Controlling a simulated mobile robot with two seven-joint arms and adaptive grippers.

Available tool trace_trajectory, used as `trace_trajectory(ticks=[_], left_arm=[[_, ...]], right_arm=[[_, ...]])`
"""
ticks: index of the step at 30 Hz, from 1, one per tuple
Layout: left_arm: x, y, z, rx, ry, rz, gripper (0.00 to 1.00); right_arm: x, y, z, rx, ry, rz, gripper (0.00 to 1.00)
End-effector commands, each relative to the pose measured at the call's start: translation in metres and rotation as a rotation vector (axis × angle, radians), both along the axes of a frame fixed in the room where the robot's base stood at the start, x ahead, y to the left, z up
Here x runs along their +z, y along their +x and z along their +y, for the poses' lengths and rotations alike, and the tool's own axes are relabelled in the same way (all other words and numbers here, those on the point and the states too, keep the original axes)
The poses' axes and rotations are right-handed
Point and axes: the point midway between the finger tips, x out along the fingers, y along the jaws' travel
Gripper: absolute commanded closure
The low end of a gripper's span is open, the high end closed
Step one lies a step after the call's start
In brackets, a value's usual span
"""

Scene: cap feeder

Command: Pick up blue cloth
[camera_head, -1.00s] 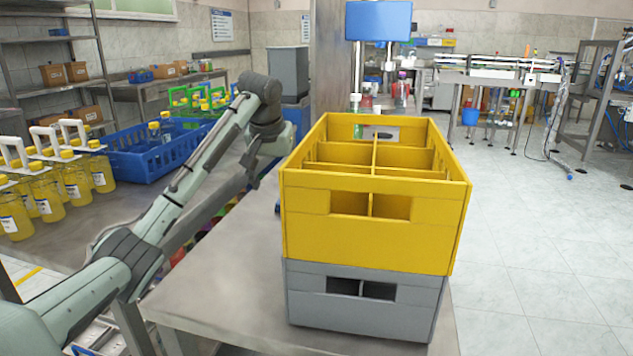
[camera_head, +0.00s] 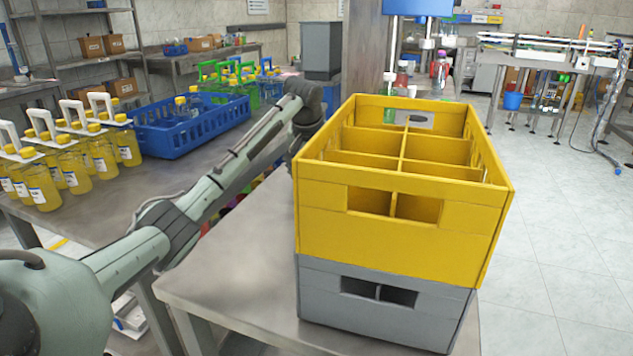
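I cannot make out a blue cloth in the head view. My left arm reaches in from the lower left across the table, and its wrist is at the left side of the yellow crate (camera_head: 405,245). The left gripper itself is hidden behind that crate, so its fingers and anything in them do not show. My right arm and gripper are not in view.
The yellow crate, divided and apparently empty, stands on a grey crate (camera_head: 385,318) on the metal table (camera_head: 235,285). At left are a blue basket (camera_head: 190,138) and yellow bottles (camera_head: 75,172) in carriers. Floor is open at right.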

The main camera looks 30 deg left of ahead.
Motion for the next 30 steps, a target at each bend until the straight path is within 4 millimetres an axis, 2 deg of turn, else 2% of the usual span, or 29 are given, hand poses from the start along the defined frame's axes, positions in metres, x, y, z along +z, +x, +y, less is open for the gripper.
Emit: trace_trajectory(ticks=[5,16,25,30], left_arm=[[0.000,0.000,0.000,0.000,0.000,0.000,0.17],[0.000,0.000,0.000,0.000,0.000,0.000,0.63],[0.006,0.000,0.000,0.000,0.000,-0.001,0.64],[0.034,0.001,-0.001,-0.001,0.000,-0.005,0.64]], right_arm=[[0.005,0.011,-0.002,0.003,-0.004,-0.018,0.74],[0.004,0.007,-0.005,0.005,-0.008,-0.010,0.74],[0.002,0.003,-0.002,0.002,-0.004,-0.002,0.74],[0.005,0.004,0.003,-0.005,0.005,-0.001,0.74]])
